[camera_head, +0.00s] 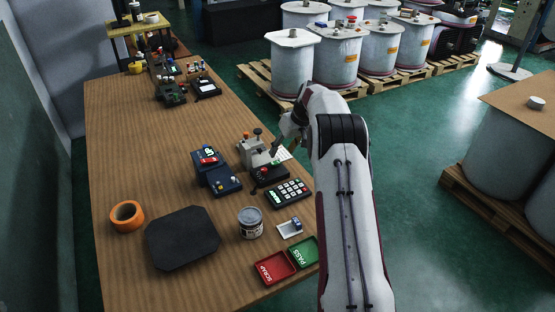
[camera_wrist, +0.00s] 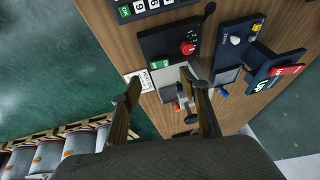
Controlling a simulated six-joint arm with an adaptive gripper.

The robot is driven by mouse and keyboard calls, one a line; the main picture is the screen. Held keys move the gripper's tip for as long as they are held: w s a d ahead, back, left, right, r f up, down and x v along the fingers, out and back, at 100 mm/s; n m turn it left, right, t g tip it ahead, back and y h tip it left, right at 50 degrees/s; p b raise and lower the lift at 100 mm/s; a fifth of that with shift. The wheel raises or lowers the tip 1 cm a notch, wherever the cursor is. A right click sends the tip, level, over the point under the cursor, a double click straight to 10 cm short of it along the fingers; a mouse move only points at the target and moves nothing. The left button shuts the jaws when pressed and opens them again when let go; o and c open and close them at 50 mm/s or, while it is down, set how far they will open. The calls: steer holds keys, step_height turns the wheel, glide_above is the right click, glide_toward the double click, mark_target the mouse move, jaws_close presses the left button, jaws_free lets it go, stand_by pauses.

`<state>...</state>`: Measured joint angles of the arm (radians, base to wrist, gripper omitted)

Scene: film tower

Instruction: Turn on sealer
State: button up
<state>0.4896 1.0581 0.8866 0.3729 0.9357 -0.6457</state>
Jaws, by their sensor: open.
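In the head view my gripper (camera_head: 277,150) is close to the machine's right side, partly hidden by my arm. I cannot tell whether it touches anything.
A dark blue device (camera_head: 217,173) stands left of the machine, and a keypad box (camera_head: 289,193) in front. A white printed card (camera_wrist: 140,82) lies beside the machine. A tin (camera_head: 250,222), red tray (camera_head: 274,267), green tray (camera_head: 304,252), black mat (camera_head: 182,238) and orange tape roll (camera_head: 126,216) are nearer.

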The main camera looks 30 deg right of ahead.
mark_target(275, 162)
steer(key=shift+x, duration=3.35)
steer(key=shift+c, duration=0.3)
steer(key=c, duration=1)
